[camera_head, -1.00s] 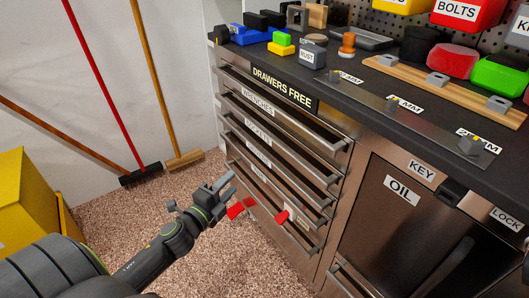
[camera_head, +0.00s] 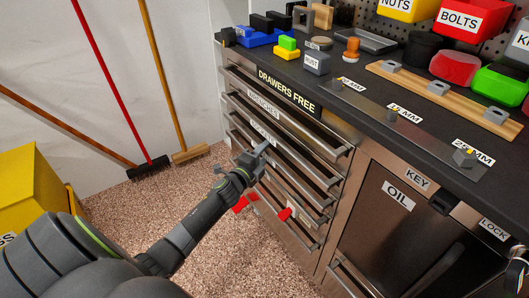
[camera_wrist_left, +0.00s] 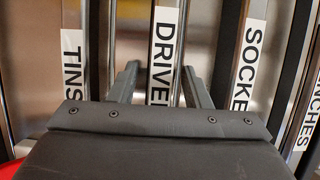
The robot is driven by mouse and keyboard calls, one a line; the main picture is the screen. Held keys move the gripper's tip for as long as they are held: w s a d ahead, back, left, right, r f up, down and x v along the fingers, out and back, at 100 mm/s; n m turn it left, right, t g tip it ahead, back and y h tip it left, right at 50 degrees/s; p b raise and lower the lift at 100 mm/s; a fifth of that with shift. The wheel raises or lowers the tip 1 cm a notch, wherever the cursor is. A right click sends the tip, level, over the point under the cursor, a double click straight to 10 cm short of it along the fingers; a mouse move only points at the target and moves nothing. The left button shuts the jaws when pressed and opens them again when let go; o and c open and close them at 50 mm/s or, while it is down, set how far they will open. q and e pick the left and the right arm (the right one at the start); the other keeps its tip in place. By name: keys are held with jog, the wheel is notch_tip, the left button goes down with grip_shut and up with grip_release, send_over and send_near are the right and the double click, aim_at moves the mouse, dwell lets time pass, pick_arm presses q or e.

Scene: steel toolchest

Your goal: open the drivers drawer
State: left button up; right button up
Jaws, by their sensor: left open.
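The drivers drawer (camera_head: 304,190) is the third labelled drawer down in the steel chest and looks closed. My left gripper (camera_head: 262,150) is in front of the drawer stack and hides its label in the head view. In the left wrist view the label on the drivers handle (camera_wrist_left: 163,60) is partly readable. The left gripper (camera_wrist_left: 162,82) is open there, with one finger on each side of that handle bar. I cannot tell whether the fingers touch the bar. My right gripper is not in view.
The wrenches handle (camera_head: 264,104) and sockets handle (camera_wrist_left: 248,55) lie above, the tins handle (camera_wrist_left: 72,65) below. Red pieces (camera_head: 285,213) stick out low at the chest. A yellow bin (camera_head: 30,190) and brooms (camera_head: 150,165) stand left.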

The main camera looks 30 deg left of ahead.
pick_arm(q)
jog(key=shift+w, duration=0.3)
jog(key=shift+c, duration=0.4)
grip_shut()
jog(key=shift+a, duration=0.1)
